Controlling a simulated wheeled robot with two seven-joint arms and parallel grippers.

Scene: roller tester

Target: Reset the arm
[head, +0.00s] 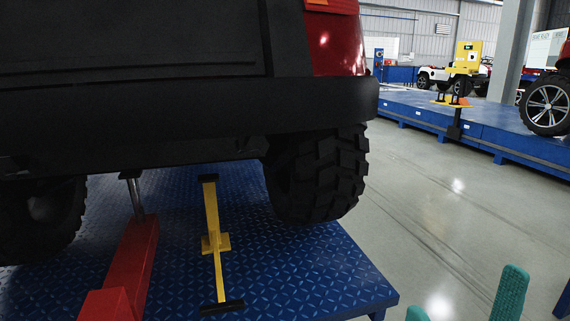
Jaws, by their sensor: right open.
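My right gripper (464,297) shows at the bottom right edge as two teal fingers, wide apart with nothing between them. It is to the right of the blue platform, over the grey floor in the picture. A yellow arm-like bar (213,232) with black ends lies on the platform under the rear of the vehicle. A red beam (135,258) with a grey post and black pad at its far end is left of it. I cannot tell which of these the task calls the arm. My left gripper is not in view.
The dark rear of a red vehicle (200,110) overhangs the blue checkered platform (330,278), with a big black tyre (318,178) at the right. Open grey floor (440,215) lies to the right. Another blue platform (480,125) stands beyond, with a yellow machine (466,56).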

